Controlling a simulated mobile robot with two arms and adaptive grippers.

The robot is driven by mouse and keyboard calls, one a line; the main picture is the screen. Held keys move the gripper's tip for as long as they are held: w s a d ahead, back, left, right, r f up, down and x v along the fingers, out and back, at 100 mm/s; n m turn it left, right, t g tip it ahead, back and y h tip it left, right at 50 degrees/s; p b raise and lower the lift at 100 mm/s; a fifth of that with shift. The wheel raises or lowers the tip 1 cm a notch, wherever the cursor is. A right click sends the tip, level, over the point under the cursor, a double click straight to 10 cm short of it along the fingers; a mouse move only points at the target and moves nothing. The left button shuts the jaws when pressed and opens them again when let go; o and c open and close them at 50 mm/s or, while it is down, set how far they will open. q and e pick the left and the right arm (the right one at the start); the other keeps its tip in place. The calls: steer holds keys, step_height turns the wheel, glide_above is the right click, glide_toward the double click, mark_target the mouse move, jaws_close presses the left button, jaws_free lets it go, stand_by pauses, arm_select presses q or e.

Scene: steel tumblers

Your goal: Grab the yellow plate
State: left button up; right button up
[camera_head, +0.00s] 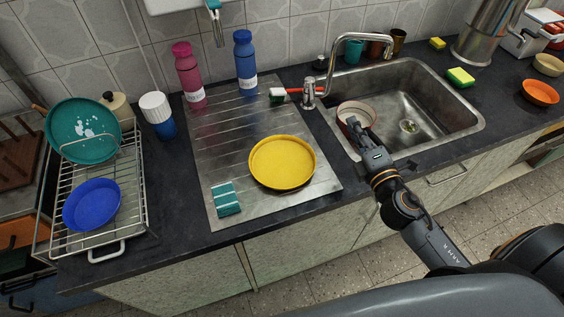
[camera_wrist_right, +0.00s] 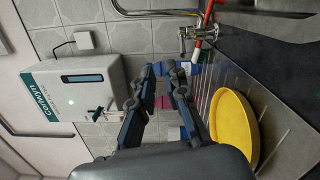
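The yellow plate (camera_head: 282,163) lies on the ribbed steel drainboard left of the sink. It also shows at the right of the right wrist view (camera_wrist_right: 235,128), beside the fingers. My right gripper (camera_head: 354,126) is over the left part of the sink, to the right of the plate and apart from it. In the right wrist view its two fingers (camera_wrist_right: 164,72) stand apart with nothing held between them. My left gripper is not in view.
A round bowl (camera_head: 343,111) sits in the sink (camera_head: 440,97), partly behind my right gripper. A teal sponge (camera_head: 226,199) lies left of the plate. Pink (camera_head: 189,78) and blue (camera_head: 245,64) bottles stand behind it. A rack (camera_head: 136,190) with blue (camera_head: 91,205) and green (camera_head: 80,117) dishes is at left.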

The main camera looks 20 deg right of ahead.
steer(key=f+n+g+y, duration=0.2)
steer(key=n, duration=0.4)
steer(key=a+f+n+g+y, duration=0.1)
steer(key=f+n+g+y, duration=0.1)
steer(key=n, duration=0.4)
steer(key=f+n+g+y, duration=0.2)
steer(key=f+n+y, duration=0.1)
steer(key=n, duration=0.3)
steer(key=shift+a+f+n+y, duration=0.25)
steer(key=shift+a+n+y, duration=0.15)
steer(key=shift+y, duration=0.1)
steer(key=shift+w+f+g, duration=0.1)
steer(key=shift+f+g, duration=0.1)
steer(key=shift+g, duration=0.1)
steer(key=p+x, duration=0.2)
steer(key=x, duration=1.1)
steer(key=shift+w+a, duration=0.2)
steer(key=shift+r, duration=0.1)
jaws_close()
